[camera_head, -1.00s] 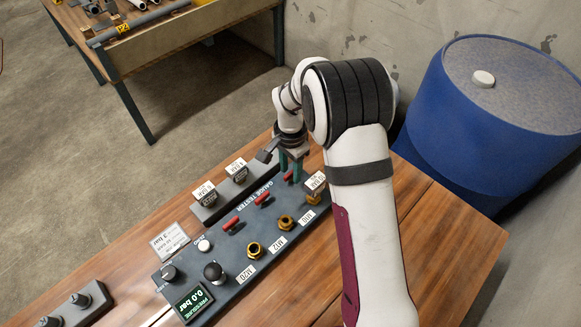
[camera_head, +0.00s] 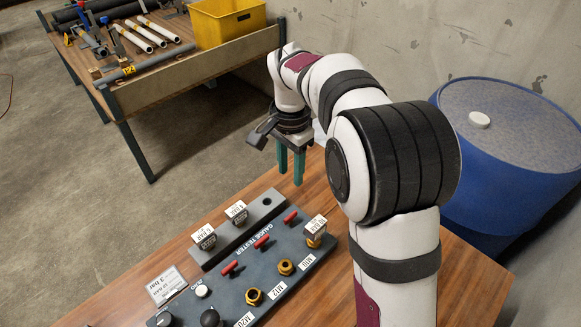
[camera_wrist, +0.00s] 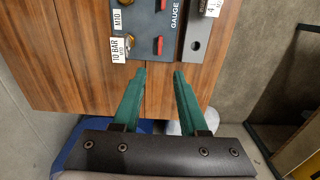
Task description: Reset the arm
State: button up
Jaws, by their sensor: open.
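My gripper (camera_head: 291,168) is open and empty, its green fingers pointing down above the far end of the wooden table (camera_head: 334,197). In the wrist view the gripper's fingers (camera_wrist: 158,77) stand apart with nothing between them. The grey gauge tester panel (camera_head: 290,262) lies below and nearer. A gauge labelled 10 BAR (camera_head: 315,232) stands at the panel's M10 port. It also shows in the wrist view (camera_wrist: 121,50). Two more labelled gauges, one (camera_head: 204,236) and another (camera_head: 237,213), stand in the grey rack (camera_head: 266,203), whose far hole is empty.
A blue barrel (camera_head: 505,150) stands right of the table by the concrete wall. A second table (camera_head: 190,88) at the back left carries pipes and a yellow bin (camera_head: 228,22). Red levers (camera_head: 262,242) and brass ports (camera_head: 254,296) stick up from the panel.

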jog(key=s+d+r+n+y, duration=0.1)
jog(key=s+d+r, duration=0.15)
jog(key=s, duration=0.55)
jog(key=s+d+r+n, duration=0.1)
jog(key=s+d+r, duration=0.15)
jog(key=s, duration=0.55)
jog(key=s+d+f, duration=0.1)
jog(key=s+f, duration=0.1)
jog(key=s, duration=0.5)
jog(key=s+f+n, duration=0.1)
jog(key=s+f, duration=0.1)
jog(key=s, duration=0.5)
jog(key=shift+d+n+y, duration=0.3)
jog(key=shift+d+y, duration=0.1)
